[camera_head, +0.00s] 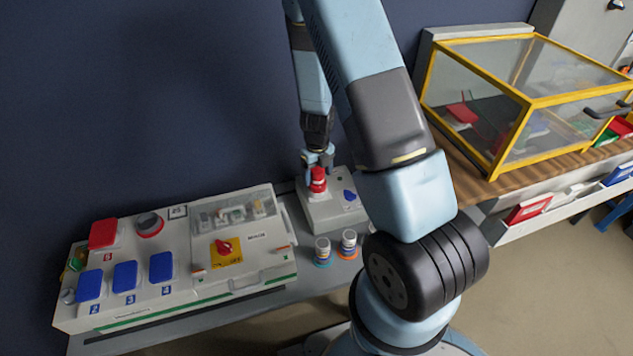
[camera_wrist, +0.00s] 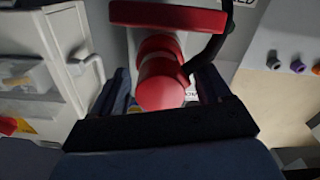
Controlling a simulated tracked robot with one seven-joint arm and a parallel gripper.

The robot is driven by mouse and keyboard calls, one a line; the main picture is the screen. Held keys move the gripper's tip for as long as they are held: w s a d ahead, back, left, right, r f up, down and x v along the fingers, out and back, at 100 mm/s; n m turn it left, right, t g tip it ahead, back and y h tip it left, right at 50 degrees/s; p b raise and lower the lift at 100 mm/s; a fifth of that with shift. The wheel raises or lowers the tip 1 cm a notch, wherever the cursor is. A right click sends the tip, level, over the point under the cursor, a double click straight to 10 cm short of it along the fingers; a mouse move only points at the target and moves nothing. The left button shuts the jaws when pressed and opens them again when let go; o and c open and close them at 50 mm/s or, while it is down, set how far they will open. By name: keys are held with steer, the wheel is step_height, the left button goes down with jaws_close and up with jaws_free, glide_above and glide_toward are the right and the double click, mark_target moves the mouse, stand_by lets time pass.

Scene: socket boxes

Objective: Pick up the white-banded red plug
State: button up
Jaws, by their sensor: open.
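My gripper (camera_head: 318,162) is just above the plug, pointing down. In the wrist view my gripper (camera_wrist: 163,74) is open, with one dark finger on each side of the plug. I cannot tell whether either finger touches it.
A blue cover (camera_head: 349,196) is on the same box. Two banded plugs (camera_head: 323,250) (camera_head: 349,242) stand in front of it. A large console (camera_head: 190,285) with red and blue covers stands to the left. A yellow-framed clear case (camera_head: 510,130) is at the right.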

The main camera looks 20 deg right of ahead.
steer(key=shift+f, duration=0.5)
steer(key=shift+c, duration=0.3)
steer(key=c, duration=0.8)
steer(key=shift+r, duration=0.15)
